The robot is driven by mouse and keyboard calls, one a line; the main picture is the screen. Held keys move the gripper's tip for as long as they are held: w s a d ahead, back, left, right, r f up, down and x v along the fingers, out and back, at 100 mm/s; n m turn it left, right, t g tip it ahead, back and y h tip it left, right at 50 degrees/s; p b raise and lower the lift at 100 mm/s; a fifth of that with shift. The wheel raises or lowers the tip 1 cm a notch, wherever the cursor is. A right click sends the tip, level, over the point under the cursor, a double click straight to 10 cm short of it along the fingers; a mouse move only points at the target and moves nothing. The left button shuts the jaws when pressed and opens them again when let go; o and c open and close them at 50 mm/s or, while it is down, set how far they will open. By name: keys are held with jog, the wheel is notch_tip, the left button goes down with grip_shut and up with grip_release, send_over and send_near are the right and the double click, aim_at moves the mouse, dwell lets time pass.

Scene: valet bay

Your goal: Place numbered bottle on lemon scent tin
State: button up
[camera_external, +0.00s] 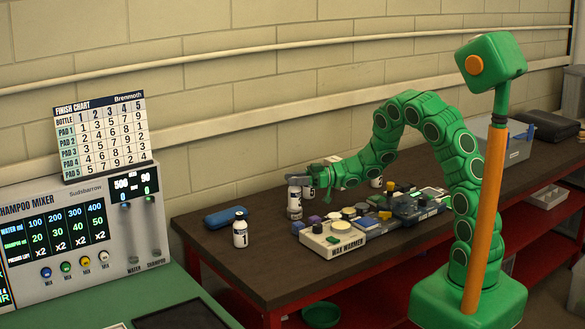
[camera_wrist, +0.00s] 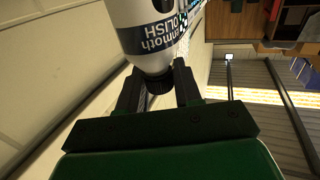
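My gripper (camera_external: 313,180) is at the left end of the green arm, over the back left of the brown bench. In the wrist view its two dark fingers (camera_wrist: 160,88) stand on either side of the black cap of a white bottle (camera_wrist: 152,38) and appear shut on it. The label shows "POLISH"; its number is not readable there. In the external view this bottle (camera_external: 308,193) is mostly hidden beside the gripper. A white bottle numbered 1 (camera_external: 240,231) stands at the bench's front left. No tin's lemon label is readable; a small yellow item (camera_external: 385,215) sits among the small items.
A grey-topped bottle (camera_external: 294,203) stands close left of my gripper. A blue case (camera_external: 225,216) lies further left. The wax warmer (camera_external: 332,239) and several small blocks and pads crowd the bench right of it. Another white bottle (camera_external: 376,182) stands behind the arm. A finish chart (camera_external: 103,135) stands above the mixer.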

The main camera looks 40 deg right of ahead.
jog(key=o, duration=0.4)
jog(key=shift+r, duration=0.2)
jog(key=v, duration=0.7)
jog(key=shift+d, duration=0.25)
jog(key=shift+s, duration=0.1)
jog(key=shift+o, duration=0.2)
